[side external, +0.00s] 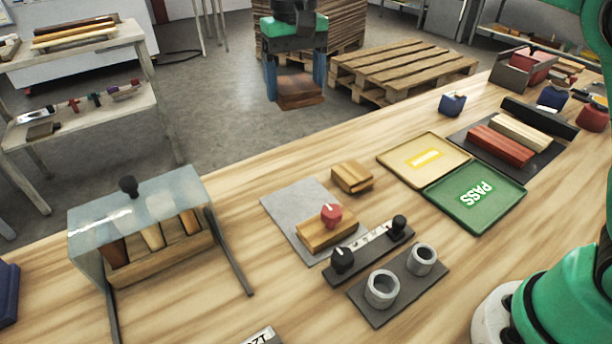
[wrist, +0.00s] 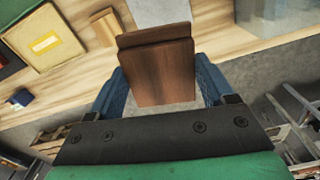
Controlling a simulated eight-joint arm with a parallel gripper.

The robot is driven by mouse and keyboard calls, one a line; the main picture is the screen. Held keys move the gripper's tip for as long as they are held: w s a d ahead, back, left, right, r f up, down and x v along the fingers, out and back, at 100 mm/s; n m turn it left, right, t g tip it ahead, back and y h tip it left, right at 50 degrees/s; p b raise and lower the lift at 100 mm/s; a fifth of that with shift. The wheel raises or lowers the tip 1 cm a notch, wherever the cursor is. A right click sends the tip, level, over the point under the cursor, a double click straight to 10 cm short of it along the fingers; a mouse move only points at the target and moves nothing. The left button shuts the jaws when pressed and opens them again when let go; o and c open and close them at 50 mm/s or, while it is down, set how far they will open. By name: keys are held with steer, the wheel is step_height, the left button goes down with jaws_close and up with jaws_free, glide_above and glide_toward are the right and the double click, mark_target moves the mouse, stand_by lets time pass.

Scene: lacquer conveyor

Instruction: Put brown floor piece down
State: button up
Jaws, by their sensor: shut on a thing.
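My gripper (side external: 296,82) is at the top middle of the side external view, past the far edge of the table. Its blue fingers are shut on the brown floor piece (side external: 299,92), a dark wood block with a stepped end. In the wrist view the brown floor piece (wrist: 158,72) sits between the two blue fingers, and my gripper (wrist: 156,85) grips it by its sides. The piece is held in the air, higher than the wooden table (side external: 400,112).
A tan block (side external: 352,177) lies near a grey mat (side external: 283,203) bearing a wood block with a red knob. Yellow (side external: 397,160) and green PASS (side external: 450,208) trays lie to the right. A glass-topped rack (side external: 140,207) stands left. Pallets (side external: 400,68) are beyond the table.

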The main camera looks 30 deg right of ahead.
steer(key=s+a+r, duration=0.1)
steer(key=s+a, duration=0.3)
steer(key=a, duration=0.2)
steer(key=n, duration=0.2)
glide_above(271, 278)
step_height(271, 278, down, 16)
steer(key=shift+f, duration=2.2)
steer(key=shift+f, duration=0.2)
steer(key=o, duration=1.3)
steer(key=shift+f, duration=0.1)
step_height(271, 278, up, 12)
steer(key=s+d+r+t, duration=0.1)
steer(key=d+t, duration=0.6)
steer(key=d, duration=1.5)
steer(key=shift+s+r, duration=0.25)
steer(key=shift+s, duration=0.15)
